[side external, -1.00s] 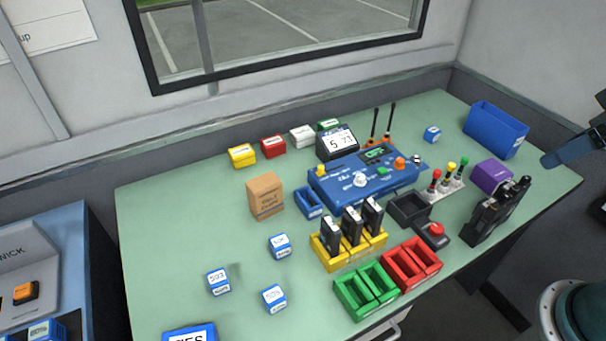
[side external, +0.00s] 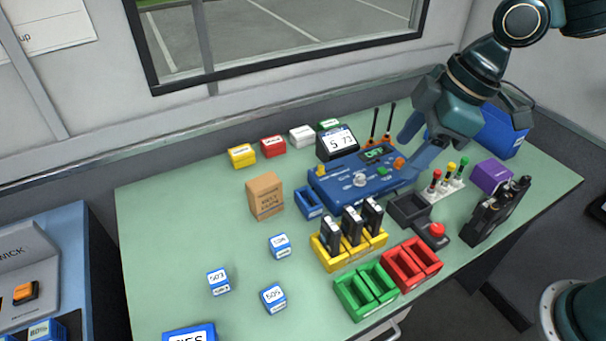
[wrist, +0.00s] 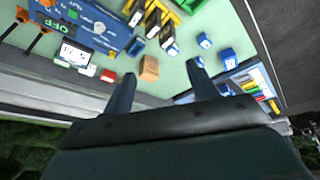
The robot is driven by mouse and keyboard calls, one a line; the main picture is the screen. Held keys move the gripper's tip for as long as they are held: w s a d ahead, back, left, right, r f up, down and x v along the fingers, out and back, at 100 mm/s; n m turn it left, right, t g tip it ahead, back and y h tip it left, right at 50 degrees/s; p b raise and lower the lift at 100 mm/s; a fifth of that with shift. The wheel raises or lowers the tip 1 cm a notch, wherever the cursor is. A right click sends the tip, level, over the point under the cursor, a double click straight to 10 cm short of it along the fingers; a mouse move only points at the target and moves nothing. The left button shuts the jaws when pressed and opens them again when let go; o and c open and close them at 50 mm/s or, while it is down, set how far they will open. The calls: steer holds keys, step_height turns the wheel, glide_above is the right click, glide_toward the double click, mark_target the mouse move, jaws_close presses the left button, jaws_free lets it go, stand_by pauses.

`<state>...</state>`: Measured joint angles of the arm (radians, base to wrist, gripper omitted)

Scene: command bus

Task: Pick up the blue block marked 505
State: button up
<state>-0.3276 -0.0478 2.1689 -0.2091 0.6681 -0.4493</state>
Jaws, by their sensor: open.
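The blue block marked 505 (side external: 273,298) sits on the green desk (side external: 160,230), near its front left in the side view. A blue block marked 503 (side external: 218,282) lies to its left. Another blue block (side external: 280,246) lies behind it, its number hard to read. My gripper (side external: 416,145) is open and empty above the right end of the blue console, far to the right of block 505. In the wrist view, its two fingers (wrist: 161,74) are spread apart. Small blue blocks (wrist: 203,40) show beyond them there, with unreadable numbers.
The blue console (side external: 345,185), yellow rack (side external: 330,259) with black radios, green tray (side external: 365,290) and red tray (side external: 411,264) stand between my gripper and block 505. A cardboard box (side external: 265,196) stands behind the blocks. The desk around the blocks is mostly clear.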

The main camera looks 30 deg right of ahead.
steer(key=w+a+f+n+g, duration=0.2)
steer(key=a+f+n, duration=0.3)
steer(key=a, duration=0.4)
steer(key=n+g+y, duration=0.1)
steer(key=n, duration=0.2)
glide_toward(273, 294)
steer(key=v, duration=0.4)
steer(key=shift+w+d+f, duration=0.1)
steer(key=shift+w+f, duration=0.1)
steer(key=shift+f, duration=0.05)
steer(key=shift+f, duration=0.1)
steer(key=shift+x, duration=4.2)
steer(key=shift+s, duration=0.15)
steer(key=shift+x, duration=2.55)
steer(key=shift+s, duration=0.1)
steer(key=c, duration=1.1)
